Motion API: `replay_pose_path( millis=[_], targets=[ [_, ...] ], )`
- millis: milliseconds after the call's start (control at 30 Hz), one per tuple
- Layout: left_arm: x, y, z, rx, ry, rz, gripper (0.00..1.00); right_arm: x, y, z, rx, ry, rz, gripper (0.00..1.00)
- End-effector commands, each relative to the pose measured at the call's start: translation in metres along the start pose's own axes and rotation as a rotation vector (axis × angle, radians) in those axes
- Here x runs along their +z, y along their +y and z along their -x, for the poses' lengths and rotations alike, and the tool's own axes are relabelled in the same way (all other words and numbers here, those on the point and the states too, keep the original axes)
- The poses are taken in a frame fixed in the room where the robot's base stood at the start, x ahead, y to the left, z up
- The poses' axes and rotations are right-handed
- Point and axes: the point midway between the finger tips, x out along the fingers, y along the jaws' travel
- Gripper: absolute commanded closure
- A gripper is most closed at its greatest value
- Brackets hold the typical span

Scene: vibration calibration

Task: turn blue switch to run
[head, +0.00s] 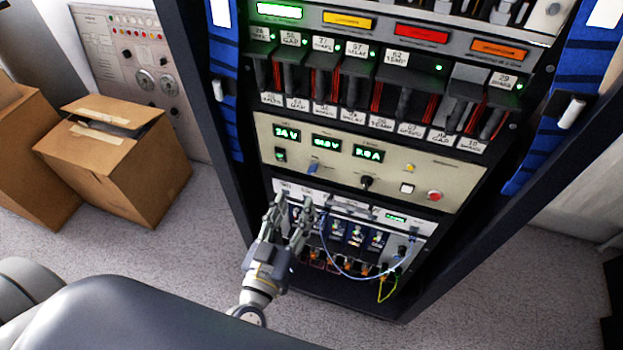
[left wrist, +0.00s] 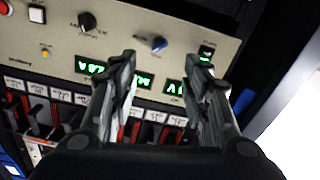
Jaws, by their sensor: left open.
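The blue switch (head: 313,168) is a small blue knob on the beige control panel (head: 460,182), below the green displays. In the left wrist view, where the panel appears upside down, the blue switch (left wrist: 159,44) shows beyond the fingertips, between their lines. My left gripper (head: 292,203) is open and empty, below and slightly left of the switch, in front of the lower white panel. Its two fingers also show in the left wrist view (left wrist: 161,62), apart from the switch. The switch's position markings are too small to read. My right gripper is out of view.
A black knob (head: 367,182), a white button (head: 407,188) and a red button (head: 434,195) sit right of the switch. Blue cable (head: 345,272) loops across the lower unit. Cardboard boxes (head: 115,165) stand left of the rack on open carpet.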

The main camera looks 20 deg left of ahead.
Motion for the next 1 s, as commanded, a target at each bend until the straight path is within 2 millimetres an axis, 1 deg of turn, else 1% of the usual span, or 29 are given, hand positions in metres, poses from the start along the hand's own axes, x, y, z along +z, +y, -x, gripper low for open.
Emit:
replay_pose_path(
  millis=[200, 400, 600, 800, 1000],
  targets=[
    [-0.002, 0.001, -0.030, 0.001, 0.002, -0.001, 0.57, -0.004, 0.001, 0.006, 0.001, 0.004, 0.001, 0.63],
    [-0.002, 0.001, -0.065, 0.001, 0.002, -0.001, 0.57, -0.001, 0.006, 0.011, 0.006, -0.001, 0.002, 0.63],
    [0.000, 0.001, -0.091, 0.002, 0.000, -0.001, 0.57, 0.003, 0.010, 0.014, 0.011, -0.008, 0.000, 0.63],
    [0.000, 0.001, -0.103, 0.001, -0.001, -0.001, 0.57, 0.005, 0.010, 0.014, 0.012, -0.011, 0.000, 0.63],
    [0.001, 0.000, -0.104, 0.001, -0.002, -0.001, 0.57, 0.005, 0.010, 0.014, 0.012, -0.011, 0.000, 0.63]
  ],
)
